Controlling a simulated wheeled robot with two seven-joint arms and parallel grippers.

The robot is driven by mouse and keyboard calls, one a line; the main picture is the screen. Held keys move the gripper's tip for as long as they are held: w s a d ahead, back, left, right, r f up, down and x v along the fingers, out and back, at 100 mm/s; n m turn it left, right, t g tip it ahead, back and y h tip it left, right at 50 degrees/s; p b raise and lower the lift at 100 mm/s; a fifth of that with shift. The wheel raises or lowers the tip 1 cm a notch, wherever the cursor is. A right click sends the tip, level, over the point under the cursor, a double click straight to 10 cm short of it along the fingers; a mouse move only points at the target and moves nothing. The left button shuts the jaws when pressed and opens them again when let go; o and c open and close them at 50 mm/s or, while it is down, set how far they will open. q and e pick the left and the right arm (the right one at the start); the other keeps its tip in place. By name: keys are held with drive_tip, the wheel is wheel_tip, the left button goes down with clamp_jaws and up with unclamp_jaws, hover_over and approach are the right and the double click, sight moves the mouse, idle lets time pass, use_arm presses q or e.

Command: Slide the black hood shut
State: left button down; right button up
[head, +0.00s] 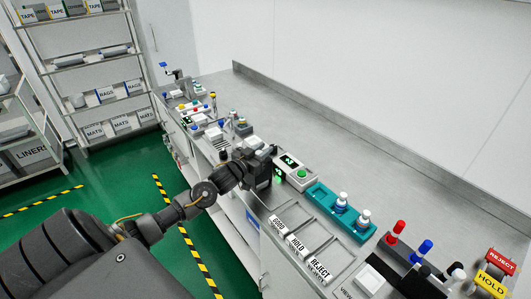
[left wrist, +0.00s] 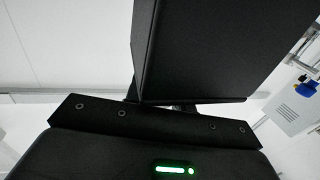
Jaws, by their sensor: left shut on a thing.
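In the head view my left arm reaches from the lower left to the bench, where its gripper (head: 263,160) is at the front edge, beside a grey unit (head: 293,172) with a green display and a green button. In the left wrist view a large matt black box-like piece, which I take for the black hood (left wrist: 215,48), fills the upper middle, right at the jaws. My left gripper (left wrist: 160,106) is shut on it. The fingertips are mostly hidden behind it. In the head view the gripper hides the hood, so how far it is shut cannot be told.
Right of the grey unit are a teal rack (head: 335,212) with white-capped bottles and a tray (head: 300,245) marked GOOD, HOLD and REJECT. Small devices (head: 205,120) line the bench further left. The back of the bench (head: 340,130) is clear.

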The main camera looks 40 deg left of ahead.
use_arm(q)
drive_tip(key=c, duration=1.4)
unclamp_jaws()
drive_tip(key=shift+a+r, duration=0.15)
drive_tip(key=shift+a, duration=0.15)
drive_tip(key=shift+o, duration=1.1)
drive_tip(key=shift+s+d, duration=0.1)
drive_tip(key=shift+s, duration=0.05)
drive_tip(key=s+b, duration=0.2)
drive_tip(key=s, duration=0.8)
drive_tip(key=shift+s+a, duration=0.25)
